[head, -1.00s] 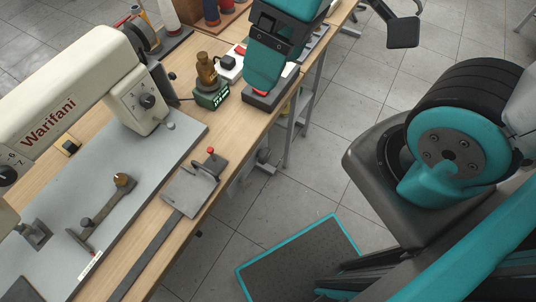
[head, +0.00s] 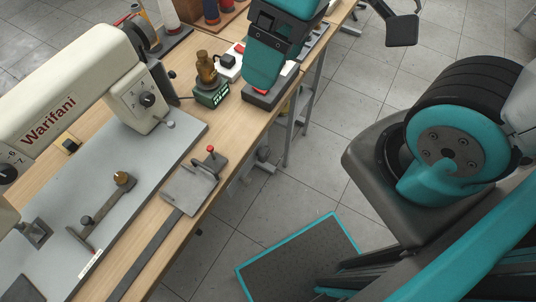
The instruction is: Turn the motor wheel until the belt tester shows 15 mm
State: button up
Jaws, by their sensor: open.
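My gripper (head: 270,97) is at the end of my teal and black arm, by the bench's right edge and right of the green box. Its jaws are open, but the fingertips cannot be made out clearly. A dark handwheel (head: 143,34) is at the back of the cream sewing machine (head: 75,90). I cannot make out the motor wheel; the bench and my arm hide much of that area.
The machine's grey bed (head: 135,165) fills the bench's left. A metal plate with a red-knobbed lever (head: 190,188) lies near the bench edge. Bench legs (head: 303,118) show below; tiled floor is open to the right.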

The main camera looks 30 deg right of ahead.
aim_at(263, 153)
jog(key=z, duration=0.45)
jog(key=k, duration=1)
jog(key=u, duration=0.2)
jog(key=i, duration=0.6)
jog(key=u, duration=0.25)
